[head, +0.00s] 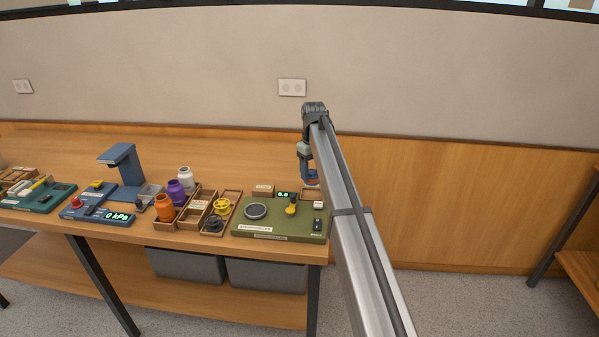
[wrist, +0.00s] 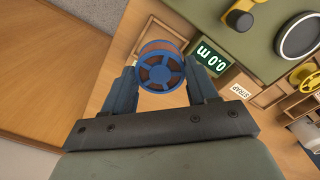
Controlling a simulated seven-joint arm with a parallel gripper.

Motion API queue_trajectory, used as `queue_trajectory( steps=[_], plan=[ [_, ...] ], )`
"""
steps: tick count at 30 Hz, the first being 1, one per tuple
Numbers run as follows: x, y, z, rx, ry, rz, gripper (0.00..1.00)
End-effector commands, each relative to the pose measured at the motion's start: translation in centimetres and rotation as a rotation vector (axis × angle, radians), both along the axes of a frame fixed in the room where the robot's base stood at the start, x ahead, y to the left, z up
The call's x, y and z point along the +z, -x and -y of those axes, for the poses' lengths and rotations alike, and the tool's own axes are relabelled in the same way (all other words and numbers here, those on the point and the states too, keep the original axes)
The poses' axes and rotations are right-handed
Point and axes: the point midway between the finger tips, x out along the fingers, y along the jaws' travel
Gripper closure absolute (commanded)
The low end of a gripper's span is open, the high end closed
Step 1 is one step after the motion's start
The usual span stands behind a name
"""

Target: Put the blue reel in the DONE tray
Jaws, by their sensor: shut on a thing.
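The blue reel (wrist: 161,66) has blue spoked flanges and a reddish-brown winding. My gripper (wrist: 163,84) is shut on it, with one blue finger on each side. In the head view the gripper (head: 311,179) is above the right end of the workbench, just behind the olive board; the reel is small and partly hidden there. I cannot read a DONE label in either view, so I cannot tell which tray is the DONE tray.
The olive board (head: 270,231) carries a grey disc (head: 256,211), a yellow-and-black part (head: 291,208) and a display. Wooden trays (head: 230,195) stand left of it, one holding a yellow reel (head: 222,206).

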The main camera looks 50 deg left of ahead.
Motion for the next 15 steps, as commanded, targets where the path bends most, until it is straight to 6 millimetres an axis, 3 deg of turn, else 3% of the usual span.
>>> queue_trajectory(
  steps=[1,15],
  plan=[
    [0.2,-0.4,-0.8,-0.017,-0.001,0.000,0.72],
    [-1.2,-0.3,-0.7,-0.051,-0.001,0.000,0.72]
  ],
)
